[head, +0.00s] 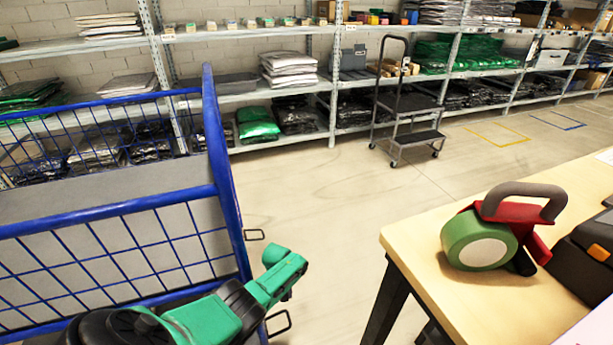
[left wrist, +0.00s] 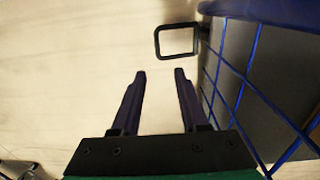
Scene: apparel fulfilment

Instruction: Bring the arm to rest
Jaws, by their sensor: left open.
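My left arm, green and black, comes in from the bottom left in the head view, and its green wrist end (head: 281,272) is just right of the blue cart. The fingers do not show there. In the left wrist view my left gripper (left wrist: 160,76) is open, with two dark parallel fingers apart and nothing between them. Pale floor lies beyond the fingertips. My right gripper is in neither view.
The blue wire cart (head: 228,190) stands close beside my left arm; its mesh side and a black loop handle (left wrist: 177,41) are near the fingers. A wooden table (head: 425,240) with a green tape dispenser (head: 480,240) is right. Clear floor lies between.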

